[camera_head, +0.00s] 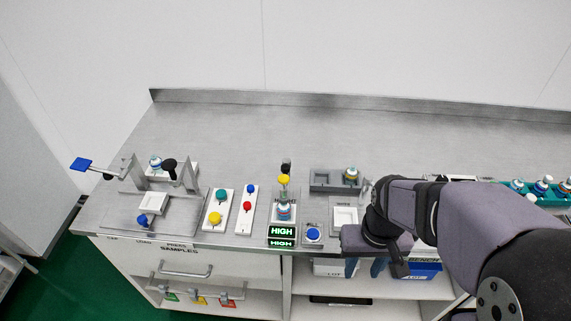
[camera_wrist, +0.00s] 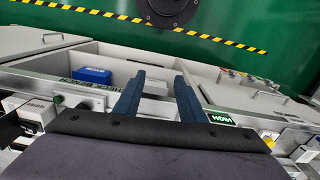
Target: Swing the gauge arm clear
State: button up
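The gauge station stands at the front middle of the bench, with a lit HIGH display (camera_head: 282,232) at its front. A vial with a white and teal body (camera_head: 284,212) stands upright on it. Above the vial is a yellow part (camera_head: 284,179) with a black top, which looks like the gauge arm; it appears lined up over the vial. My gripper (camera_head: 365,268) is right of the station, pointing down past the bench's front edge, apart from it. In the wrist view my gripper (camera_wrist: 158,84) has its two blue fingers spread, with nothing between them. The display (camera_wrist: 220,118) also shows there.
A blue button (camera_head: 313,235) and a white square tray (camera_head: 346,217) lie between station and gripper. A grey two-bay tray (camera_head: 335,180) with a vial is behind. Button panels (camera_head: 218,209) and a lever press (camera_head: 150,203) stand left. The bench's back is clear.

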jog(key=w+a+r+n+p, duration=0.2)
jog(key=w+a+r, duration=0.15)
jog(key=w, duration=0.35)
jog(key=w+a+r+n+p, duration=0.25)
jog(key=w+r, duration=0.25)
jog(key=w, duration=0.3)
notch_tip(320, 180, up, 6)
jog(key=n+p, duration=0.4)
send_over(286, 167)
jog(key=shift+w, duration=0.1)
jog(key=shift+f, duration=0.15)
jog(key=shift+f+p, duration=1.2)
jog(key=shift+f, duration=2.35)
grip_shut()
